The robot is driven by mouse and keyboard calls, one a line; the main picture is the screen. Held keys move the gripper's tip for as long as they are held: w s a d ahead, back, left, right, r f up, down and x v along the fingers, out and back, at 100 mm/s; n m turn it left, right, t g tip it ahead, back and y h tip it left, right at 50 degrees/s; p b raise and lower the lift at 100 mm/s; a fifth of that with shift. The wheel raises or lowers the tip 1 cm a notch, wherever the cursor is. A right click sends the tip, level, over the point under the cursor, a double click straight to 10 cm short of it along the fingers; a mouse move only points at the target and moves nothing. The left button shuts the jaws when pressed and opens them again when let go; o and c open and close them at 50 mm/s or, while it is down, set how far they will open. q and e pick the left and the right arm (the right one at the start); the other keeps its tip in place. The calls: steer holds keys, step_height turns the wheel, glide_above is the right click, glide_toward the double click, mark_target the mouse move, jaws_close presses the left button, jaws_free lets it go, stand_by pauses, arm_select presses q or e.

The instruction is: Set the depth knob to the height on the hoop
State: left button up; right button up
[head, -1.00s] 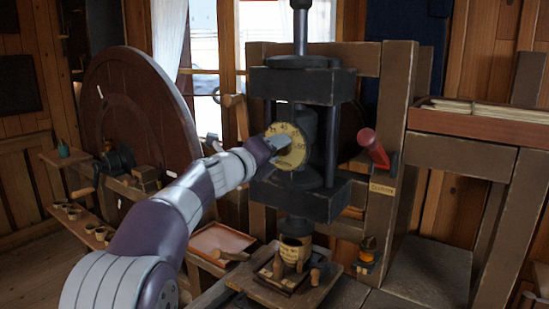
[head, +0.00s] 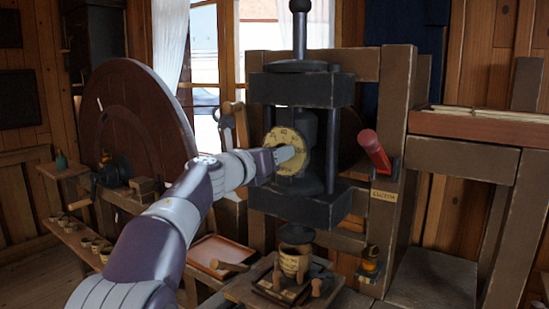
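The depth knob sits at the front of the black press (head: 300,90), with a round yellow dial (head: 272,139) carrying small figures, too small to read surely. My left gripper (head: 285,154) is at the middle of the dial, its fingers pointing at it. It covers the centre, so I cannot tell whether its fingers grip the knob. Below the press, a pale wooden cup-like piece (head: 293,262) with dark marks stands on a small wooden board (head: 247,290). The marks, and any hoop there, are too small to make out. My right gripper is out of view.
A large wooden wheel (head: 130,110) stands at left, with a shelf of small cups (head: 85,237) below it. A red-handled lever (head: 374,152) sticks out right of the press. A shallow tray (head: 215,251) lies left of the board.

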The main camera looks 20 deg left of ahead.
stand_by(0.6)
arm_select(q)
steer(key=o, duration=1)
steer(key=shift+o, duration=0.2)
steer(key=b+v, duration=0.3)
steer(key=v, duration=0.9)
steer(key=shift+s+b, duration=0.35)
steer(key=shift+a, duration=0.15)
